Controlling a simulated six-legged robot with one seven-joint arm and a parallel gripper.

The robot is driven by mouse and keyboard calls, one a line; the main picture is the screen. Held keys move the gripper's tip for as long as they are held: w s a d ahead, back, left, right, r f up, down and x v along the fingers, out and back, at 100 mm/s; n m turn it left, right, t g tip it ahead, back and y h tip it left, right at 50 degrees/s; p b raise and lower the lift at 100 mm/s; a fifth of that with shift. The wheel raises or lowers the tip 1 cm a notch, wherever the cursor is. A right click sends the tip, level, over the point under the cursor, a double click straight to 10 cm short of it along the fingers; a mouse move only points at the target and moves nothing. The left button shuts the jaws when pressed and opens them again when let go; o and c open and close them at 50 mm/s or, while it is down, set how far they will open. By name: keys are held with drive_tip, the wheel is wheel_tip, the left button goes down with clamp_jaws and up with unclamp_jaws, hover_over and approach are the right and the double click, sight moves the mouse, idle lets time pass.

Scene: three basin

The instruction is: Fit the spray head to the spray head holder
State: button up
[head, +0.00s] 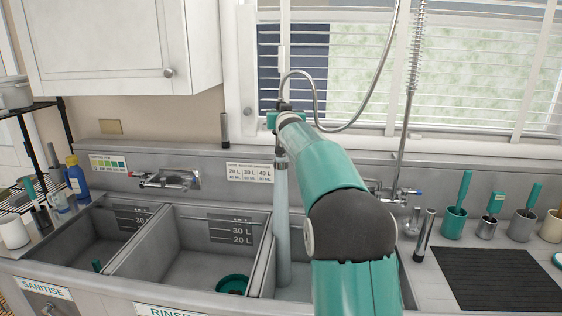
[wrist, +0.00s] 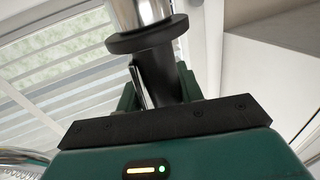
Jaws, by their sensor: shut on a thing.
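My gripper (head: 285,116) is raised above the basins in front of the window, mostly hidden behind my own arm. It is shut on the spray head, whose black grip shows between the jaws in the wrist view (wrist: 160,75). A wide black collar and a chrome part lie beyond the jaws there. In the head view, the spray head's dark upper end (head: 284,104) joins a looping metal hose (head: 300,75). A pale vertical column (head: 282,220), water or a tube, runs below the gripper into the right basin. I cannot clearly identify the spray head holder.
A coiled spring riser (head: 412,80) stands right of my arm. A dark upright cylinder (head: 224,129) stands on the back ledge. Teal-handled brushes in cups (head: 455,220) and a black mat (head: 498,280) lie right. A wall cabinet (head: 120,45) hangs upper left. A teal ring (head: 233,284) lies in the middle basin.

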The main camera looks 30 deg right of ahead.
drive_tip(key=shift+f, duration=2.55)
drive_tip(key=shift+d+f, duration=0.1)
drive_tip(key=shift+f, duration=1.4)
drive_tip(key=shift+f, duration=0.1)
drive_tip(key=shift+f, duration=0.35)
drive_tip(key=o, duration=1.3)
